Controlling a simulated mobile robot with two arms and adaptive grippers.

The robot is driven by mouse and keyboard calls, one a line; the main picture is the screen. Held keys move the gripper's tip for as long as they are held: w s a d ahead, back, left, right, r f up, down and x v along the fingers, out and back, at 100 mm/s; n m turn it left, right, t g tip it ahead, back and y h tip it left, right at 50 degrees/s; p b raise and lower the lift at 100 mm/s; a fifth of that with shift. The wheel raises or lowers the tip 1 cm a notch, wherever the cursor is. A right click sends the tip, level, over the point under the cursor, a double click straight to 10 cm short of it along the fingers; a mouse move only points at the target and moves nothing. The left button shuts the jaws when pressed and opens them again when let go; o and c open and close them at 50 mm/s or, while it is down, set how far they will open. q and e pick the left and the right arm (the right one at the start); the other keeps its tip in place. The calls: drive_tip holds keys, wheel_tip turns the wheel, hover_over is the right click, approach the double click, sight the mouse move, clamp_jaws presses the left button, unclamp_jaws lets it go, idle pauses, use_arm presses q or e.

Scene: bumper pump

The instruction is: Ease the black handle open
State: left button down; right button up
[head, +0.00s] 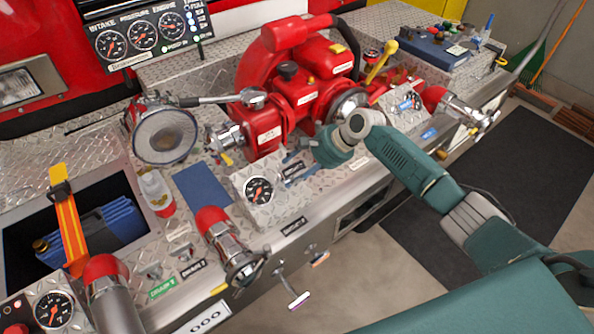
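A long lever with a dark grip (210,100) reaches left from a metal joint on top of the red pump's left outlet. It looks like the black handle, though I cannot be sure which handle the name means. It lies nearly level, with its left end near the round strainer (165,136). My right gripper (291,168) is at the front of the pump, below and right of the lever and apart from it. Its fingers look spread, with nothing seen between them, beside the gauge block (262,188). My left gripper is out of view.
The red pump (300,85) stands on a diamond-plate deck. A yellow-knobbed lever (382,62) rises at its right. Red-capped outlets (214,225) line the front edge. A white bottle (156,192) and an open bin with a blue case (98,232) are at left.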

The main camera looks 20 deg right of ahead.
drive_tip(key=shift+r, duration=0.1)
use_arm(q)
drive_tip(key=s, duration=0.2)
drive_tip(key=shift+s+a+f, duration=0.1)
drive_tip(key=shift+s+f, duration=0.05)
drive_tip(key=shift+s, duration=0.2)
use_arm(e)
drive_tip(key=v, duration=1.2)
drive_tip(key=shift+a, duration=0.1)
idle(2.3)
